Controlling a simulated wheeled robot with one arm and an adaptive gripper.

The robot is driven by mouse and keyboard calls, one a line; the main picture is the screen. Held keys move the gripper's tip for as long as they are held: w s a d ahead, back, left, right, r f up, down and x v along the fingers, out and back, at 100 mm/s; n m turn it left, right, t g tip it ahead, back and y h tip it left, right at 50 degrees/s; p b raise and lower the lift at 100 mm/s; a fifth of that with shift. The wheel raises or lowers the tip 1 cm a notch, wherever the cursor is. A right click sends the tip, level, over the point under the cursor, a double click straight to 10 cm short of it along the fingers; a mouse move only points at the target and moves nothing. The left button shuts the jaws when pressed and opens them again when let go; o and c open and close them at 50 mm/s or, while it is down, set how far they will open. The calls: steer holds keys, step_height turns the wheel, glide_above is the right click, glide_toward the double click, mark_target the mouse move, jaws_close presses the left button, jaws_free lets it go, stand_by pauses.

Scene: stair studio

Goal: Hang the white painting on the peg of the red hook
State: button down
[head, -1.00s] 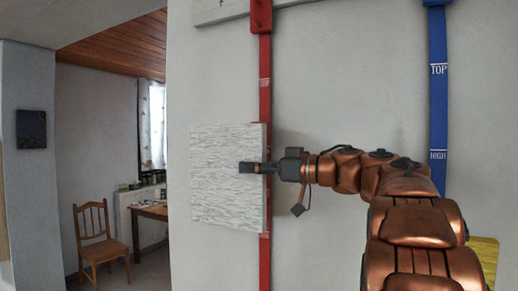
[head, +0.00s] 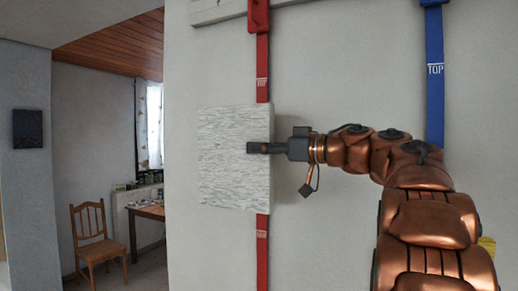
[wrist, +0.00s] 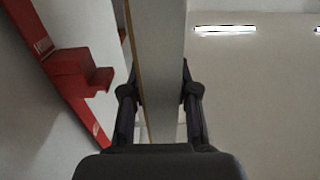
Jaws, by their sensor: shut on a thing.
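The white painting (head: 224,175), a square panel with a rough striped texture, is upright in front of the red strip and hides its middle. My gripper (head: 258,148) is shut on the painting's right edge. In the wrist view the painting (wrist: 158,60) shows edge-on between the two fingers (wrist: 160,100). The red hook (wrist: 76,72) is a block on the red strip, with a short peg (wrist: 103,79) sticking out, left of and apart from the painting. In the head view a red block (head: 258,16) tops the strip; the peg cannot be made out there.
A blue strip (head: 436,70) marked TOP hangs on the wall to the right, partly behind my arm. A pale rail (head: 222,8) runs along the wall's top. A yellow thing (head: 487,245) shows at lower right. A wooden chair (head: 92,236) and table (head: 150,212) stand far left.

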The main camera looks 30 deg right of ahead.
steer(key=w+d+f, duration=0.1)
steer(key=w+d, duration=0.3)
steer(key=d, duration=0.3)
steer(key=shift+f, duration=0.25)
stand_by(1.2)
steer(key=shift+w+d+f, duration=0.1)
steer(key=shift+d+f, duration=0.05)
steer(key=shift+f, duration=0.1)
stand_by(0.9)
steer(key=c, duration=0.8)
jaws_free()
steer(key=v, duration=1.2)
